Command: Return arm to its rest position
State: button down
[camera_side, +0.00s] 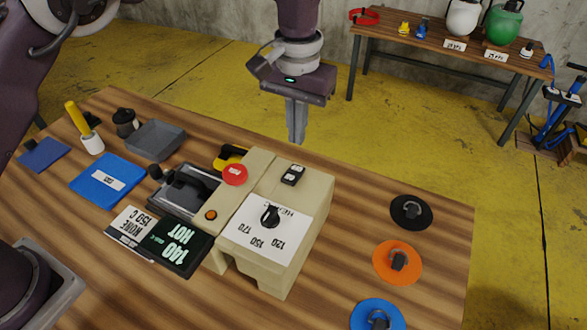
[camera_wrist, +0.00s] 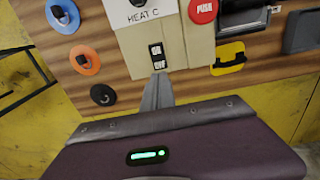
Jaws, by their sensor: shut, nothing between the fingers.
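My gripper (camera_side: 296,138) is shut and empty. In the side view it hangs pointing down, with its fingertips showing above the far edge of the wooden table, behind the beige machine. In the wrist view its shut fingers (camera_wrist: 158,82) show just below the machine's black switch (camera_wrist: 157,56). I cannot tell the exact gap between the fingertips and the machine. The beige machine (camera_side: 312,192) has a dial (camera_side: 270,215), a red push button (camera_side: 235,174) and a black switch (camera_side: 292,175). A dark display beside it (camera_side: 180,243) reads 140 HOT.
Black (camera_side: 411,212), orange (camera_side: 397,262) and blue (camera_side: 377,315) discs with knobs lie right of the machine. A blue mat (camera_side: 106,180), a grey tray (camera_side: 155,140) and a yellow-handled tool (camera_side: 77,117) lie left. A back bench (camera_side: 400,35) holds bottles. The air around my gripper looks clear.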

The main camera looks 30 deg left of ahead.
jog(key=s+a+r+t+h, duration=0.2)
jog(key=s+a+r, duration=1.1)
jog(key=a+r, duration=0.15)
jog(key=s+a+f+t+y, duration=0.1)
jog(key=s+a, duration=0.2)
jog(key=s, duration=0.5)
jog(key=s+a+f+t+y, duration=0.1)
jog(key=s+a+f+t, duration=0.1)
jog(key=s, duration=0.6)
jog(key=shift+s+a+t, duration=0.25)
jog(key=shift+a+t, duration=0.05)
jog(key=shift+a, duration=0.15)
